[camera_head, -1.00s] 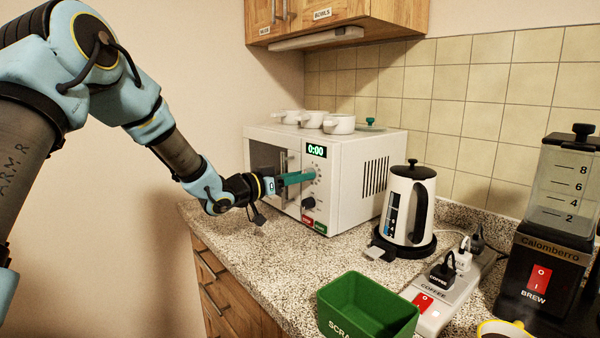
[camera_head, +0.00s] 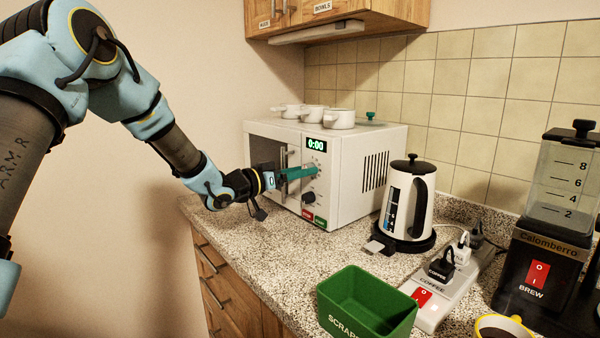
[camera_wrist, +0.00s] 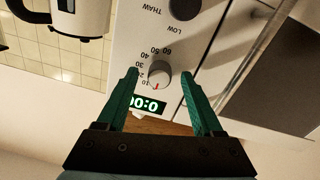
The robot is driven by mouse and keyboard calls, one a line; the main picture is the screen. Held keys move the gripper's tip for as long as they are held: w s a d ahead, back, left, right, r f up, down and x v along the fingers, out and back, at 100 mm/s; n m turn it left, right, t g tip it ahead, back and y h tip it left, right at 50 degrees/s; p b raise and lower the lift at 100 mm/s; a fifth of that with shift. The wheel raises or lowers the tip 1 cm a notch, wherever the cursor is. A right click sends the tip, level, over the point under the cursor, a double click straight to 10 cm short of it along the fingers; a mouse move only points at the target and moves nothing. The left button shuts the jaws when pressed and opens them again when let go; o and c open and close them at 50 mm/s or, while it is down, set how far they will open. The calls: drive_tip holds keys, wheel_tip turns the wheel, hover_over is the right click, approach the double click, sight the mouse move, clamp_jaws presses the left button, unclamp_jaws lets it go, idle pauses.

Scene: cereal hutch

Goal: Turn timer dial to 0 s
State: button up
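The timer dial (camera_wrist: 158,74) is a grey round knob on the front of the white microwave (camera_head: 362,185). Its scale runs from 10 to 60 in the wrist view. Its red mark points toward the display, just past the 10; no 0 label is readable. My gripper (camera_wrist: 160,76) is open, with green fingers on either side of the dial and a gap on each side. In the head view my gripper (camera_head: 314,171) hides the dial.
A lower knob (camera_head: 309,198) marked LOW and THAW in the wrist view sits below the dial. The microwave door handle (camera_head: 283,161) is close to my fingers. White cups (camera_head: 339,118) stand on the microwave. A kettle (camera_head: 407,200) and green scraps bin (camera_head: 367,300) stand nearby.

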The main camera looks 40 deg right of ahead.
drive_tip(key=w+a+b, duration=0.1)
drive_tip(key=a+b, duration=0.2)
drive_tip(key=a, duration=0.7)
drive_tip(key=shift+a, duration=0.4)
drive_tip(key=shift+w, duration=0.15)
drive_tip(key=w+a+f+n+t+y, duration=0.35)
drive_tip(key=w+a+t, duration=0.2)
drive_tip(key=a, duration=0.25)
drive_tip(key=w+a+f+n+t+y, duration=0.3)
drive_tip(key=w+a+t+y, duration=0.1)
drive_tip(key=w+a, duration=0.4)
drive_tip(key=a+f+n+y, duration=0.3)
drive_tip(key=a+y, duration=0.2)
drive_tip(key=a, duration=0.7)
drive_tip(key=s+a+f+n+g+y, duration=0.2)
drive_tip(key=s+a+n+g, duration=0.1)
drive_tip(key=s+a, duration=0.5)
drive_tip(key=s+a+f+n+g+y, duration=0.2)
drive_tip(key=s+a+n+g+y, duration=0.1)
drive_tip(key=s+a, duration=0.6)
drive_tip(key=a, duration=0.3)
drive_tip(key=shift+s+f, duration=0.25)
drive_tip(key=shift+f, duration=0.1)
